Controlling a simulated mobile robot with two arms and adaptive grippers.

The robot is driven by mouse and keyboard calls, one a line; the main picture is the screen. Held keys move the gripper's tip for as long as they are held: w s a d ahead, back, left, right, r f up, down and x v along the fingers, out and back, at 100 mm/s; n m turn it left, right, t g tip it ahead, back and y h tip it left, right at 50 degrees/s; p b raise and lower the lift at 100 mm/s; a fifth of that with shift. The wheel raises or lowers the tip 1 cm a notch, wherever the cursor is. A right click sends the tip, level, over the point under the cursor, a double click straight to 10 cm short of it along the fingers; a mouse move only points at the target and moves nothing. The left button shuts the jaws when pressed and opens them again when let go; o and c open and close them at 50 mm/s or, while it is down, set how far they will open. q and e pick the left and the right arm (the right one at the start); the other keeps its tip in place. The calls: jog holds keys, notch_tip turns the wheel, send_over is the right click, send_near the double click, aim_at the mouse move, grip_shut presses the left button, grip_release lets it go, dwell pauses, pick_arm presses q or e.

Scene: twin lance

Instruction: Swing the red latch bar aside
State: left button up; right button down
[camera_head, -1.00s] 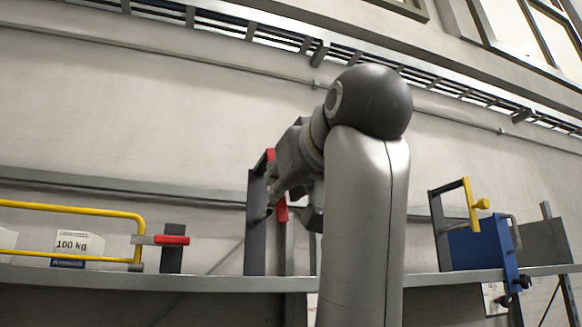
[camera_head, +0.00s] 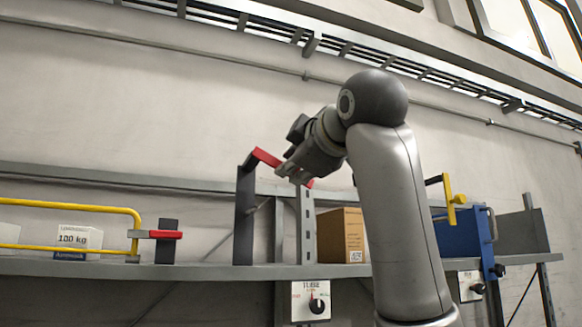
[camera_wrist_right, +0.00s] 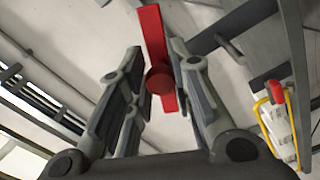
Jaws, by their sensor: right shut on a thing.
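The red latch bar (camera_head: 265,157) is joined to the top of a dark upright post (camera_head: 244,215) and slopes down to the right from it. My right gripper (camera_head: 293,174) is shut on the bar near its free end, and a bit of red shows past the fingers. In the right wrist view the red bar (camera_wrist_right: 151,32) and its round red knob (camera_wrist_right: 160,79) lie between the two fingers (camera_wrist_right: 155,60). The contact itself is partly hidden in the head view. My left gripper is in neither view.
A yellow rail (camera_head: 70,207) with a small red-tipped catch (camera_head: 166,234) and a 100 kg box (camera_head: 76,237) stand left on the grey shelf (camera_head: 180,270). A cardboard box (camera_head: 342,235) stands behind my arm. A blue box (camera_head: 460,238) with a yellow latch (camera_head: 449,197) stands right.

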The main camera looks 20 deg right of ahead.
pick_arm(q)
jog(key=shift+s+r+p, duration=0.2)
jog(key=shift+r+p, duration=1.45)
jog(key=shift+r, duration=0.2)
pick_arm(e)
jog(key=shift+d+r+n, duration=0.15)
jog(key=shift+r+n, duration=0.7)
jog(key=shift+n, duration=0.65)
jog(key=shift+d+r+n, duration=0.15)
jog(key=shift+r+n, duration=0.7)
jog(key=shift+n, duration=0.65)
jog(key=c, duration=1.3)
grip_release()
jog(key=shift+o, duration=0.2)
jog(key=s, duration=1.2)
jog(key=shift+d, duration=0.15)
